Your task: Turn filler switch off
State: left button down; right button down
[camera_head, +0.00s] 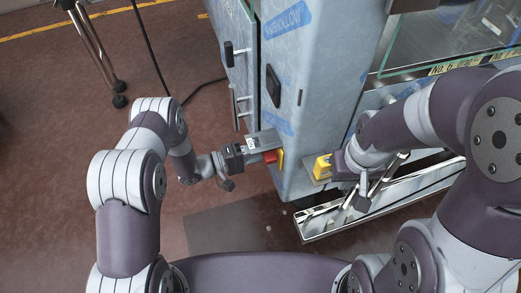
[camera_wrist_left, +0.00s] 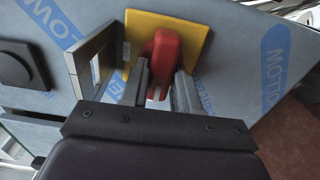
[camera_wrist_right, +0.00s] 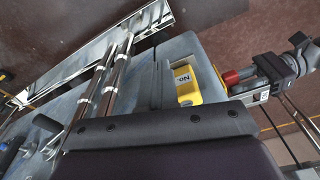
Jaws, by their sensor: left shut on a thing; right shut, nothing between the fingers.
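The filler switch is a red rotary handle (camera_head: 270,157) on a yellow plate (camera_head: 281,158), on the side of the blue film-wrapped filler cabinet (camera_head: 300,130). In the left wrist view the red handle (camera_wrist_left: 164,52) stands out from its yellow plate (camera_wrist_left: 195,28). My left gripper (camera_head: 262,157) is shut on this handle, one finger on each side. Its fingers (camera_wrist_left: 161,85) show close up in the left wrist view. My right gripper (camera_head: 341,168) is shut and empty beside a yellow box (camera_head: 322,167); the right wrist view also shows the box (camera_wrist_right: 184,84).
A metal beam (camera_head: 380,195) runs low along the cabinet's right side. Cabinet handles (camera_head: 235,108) stand out above the left gripper. A black cable (camera_head: 150,45) and a wheeled stand (camera_head: 105,65) are at the upper left. The brown floor at left is open.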

pick_arm(q)
jog(key=c, duration=0.9)
grip_release()
jog(key=v, duration=1.2)
jog(key=shift+s+a+p, duration=0.15)
jog(key=shift+a+p, duration=0.15)
jog(key=shift+a, duration=0.05)
